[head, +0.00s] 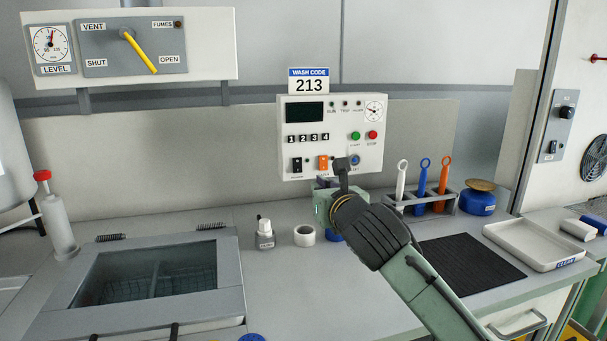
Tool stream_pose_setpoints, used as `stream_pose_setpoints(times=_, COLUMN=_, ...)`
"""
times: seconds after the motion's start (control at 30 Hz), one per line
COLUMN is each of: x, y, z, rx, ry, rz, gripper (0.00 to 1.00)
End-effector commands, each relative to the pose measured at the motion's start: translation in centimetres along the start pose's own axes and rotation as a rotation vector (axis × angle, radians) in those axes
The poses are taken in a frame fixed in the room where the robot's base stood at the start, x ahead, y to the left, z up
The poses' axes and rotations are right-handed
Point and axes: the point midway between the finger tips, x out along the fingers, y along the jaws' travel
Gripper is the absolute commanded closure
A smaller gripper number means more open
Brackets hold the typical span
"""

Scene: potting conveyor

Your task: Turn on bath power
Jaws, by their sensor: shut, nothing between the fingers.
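The white control box (333,105) is on the back wall, with a dark display (304,112) and several indicator lamps. The sunken bath (230,275) is at lower left.
A wash code sign reading 213 (309,81) tops the box. A vent panel with a yellow lever (140,52) is upper left. A small bottle (265,235) and white ring (304,236) stand on the counter; a tool rack (443,203) and white tray (530,247) are right.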

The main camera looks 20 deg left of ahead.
Motion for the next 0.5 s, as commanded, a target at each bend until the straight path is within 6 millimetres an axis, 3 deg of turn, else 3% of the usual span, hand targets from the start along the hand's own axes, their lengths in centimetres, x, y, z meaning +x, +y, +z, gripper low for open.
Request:
stream_pose_setpoints(times=0.17, x=2.2, y=0.1, z=0.2, rx=0.004, ry=0.003, rz=0.002, gripper=1.0)
stream_pose_setpoints(times=0.5, x=9.4, y=0.2, z=0.3, rx=0.003, ry=0.002, rz=0.003, gripper=1.0)
